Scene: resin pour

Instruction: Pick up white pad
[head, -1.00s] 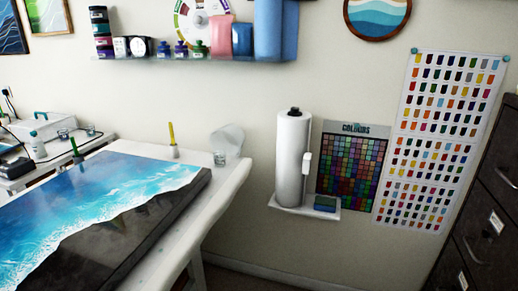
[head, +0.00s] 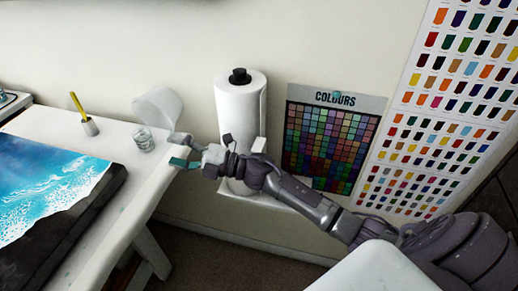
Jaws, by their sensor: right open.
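No pad can be made out with certainty. A small white piece (head: 259,145) shows at the right side of the paper towel roll (head: 238,105), just above my right arm. I cannot tell whether it is the white pad. My right gripper (head: 180,151) is open, its fingers pointing left, between the roll and the white table's corner. Nothing shows between its fingers. My right forearm crosses in front of the small wall shelf (head: 275,201) and hides most of its top. My left gripper is not in view.
The white table (head: 105,235) carries a blue wave resin panel (head: 50,185), a clear cup (head: 143,139), a tilted translucent container (head: 158,106) and a yellow-handled tool in a small holder (head: 84,115). Colour charts (head: 328,140) hang on the wall. Open floor lies below the shelf.

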